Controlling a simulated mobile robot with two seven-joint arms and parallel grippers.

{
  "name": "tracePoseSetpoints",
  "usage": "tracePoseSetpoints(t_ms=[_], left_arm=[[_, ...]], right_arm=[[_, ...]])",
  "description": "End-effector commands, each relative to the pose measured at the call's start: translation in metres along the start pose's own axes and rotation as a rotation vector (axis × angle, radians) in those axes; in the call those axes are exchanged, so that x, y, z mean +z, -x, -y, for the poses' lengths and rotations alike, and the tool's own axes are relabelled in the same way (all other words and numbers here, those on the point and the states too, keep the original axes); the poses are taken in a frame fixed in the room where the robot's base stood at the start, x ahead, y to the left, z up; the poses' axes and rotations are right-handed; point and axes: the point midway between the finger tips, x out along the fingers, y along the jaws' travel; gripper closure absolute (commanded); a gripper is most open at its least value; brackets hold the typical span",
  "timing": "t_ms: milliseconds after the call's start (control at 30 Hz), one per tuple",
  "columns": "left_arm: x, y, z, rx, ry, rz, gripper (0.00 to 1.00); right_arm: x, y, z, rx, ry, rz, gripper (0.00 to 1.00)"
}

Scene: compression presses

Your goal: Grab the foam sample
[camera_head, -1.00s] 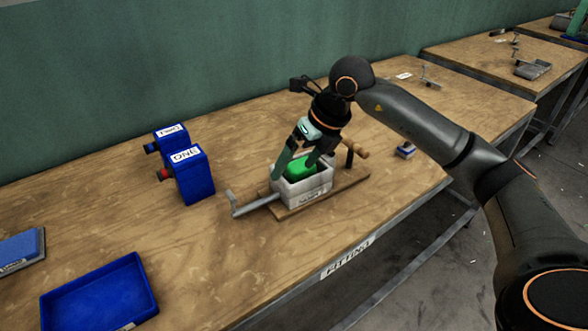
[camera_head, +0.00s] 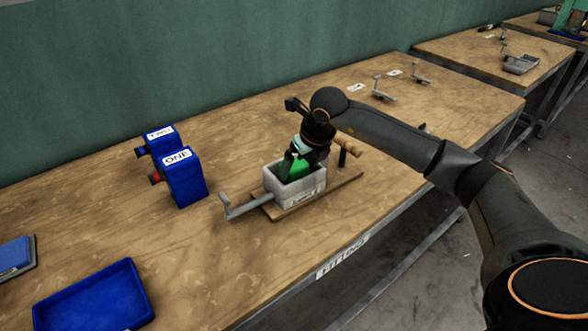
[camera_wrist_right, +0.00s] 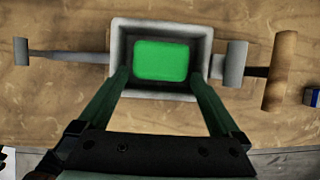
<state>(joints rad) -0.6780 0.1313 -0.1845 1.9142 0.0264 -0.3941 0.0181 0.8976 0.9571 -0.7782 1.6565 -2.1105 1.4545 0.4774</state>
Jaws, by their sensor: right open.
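The green foam sample (camera_wrist_right: 160,60) lies inside a grey open-topped press box (camera_wrist_right: 118,36), which also shows in the head view (camera_head: 297,193). My right gripper (camera_wrist_right: 164,76) is open. In the right wrist view its two fingers reach to the box opening, one toward each side of the foam, with a gap between them. In the head view the gripper (camera_head: 294,172) is over and partly in the box and hides part of the foam (camera_head: 300,168). I cannot tell whether the fingers touch the foam. My left gripper is not in view.
The press has a metal crank (camera_head: 243,207) on its left and a wooden handle (camera_head: 345,146) on its right. Two blue units labelled ONE (camera_head: 182,180) and TWO (camera_head: 158,138) stand to the left. A blue tray (camera_head: 95,300) lies at the front left.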

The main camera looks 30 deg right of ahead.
Motion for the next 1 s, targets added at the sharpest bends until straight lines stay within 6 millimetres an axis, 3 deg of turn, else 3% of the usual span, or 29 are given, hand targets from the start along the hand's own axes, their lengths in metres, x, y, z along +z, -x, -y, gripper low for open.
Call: tracePoseSetpoints(t_ms=[133, 400, 1000], left_arm=[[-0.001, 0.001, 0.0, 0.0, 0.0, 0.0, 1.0], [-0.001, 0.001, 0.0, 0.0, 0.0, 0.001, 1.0], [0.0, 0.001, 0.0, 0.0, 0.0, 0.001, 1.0]], right_arm=[[0.0, -0.015, -0.001, 0.001, 0.001, 0.0, 0.0], [0.0, -0.018, 0.0, 0.001, 0.001, 0.002, 0.01], [0.001, -0.018, 0.0, 0.001, 0.0, 0.002, 0.66]])
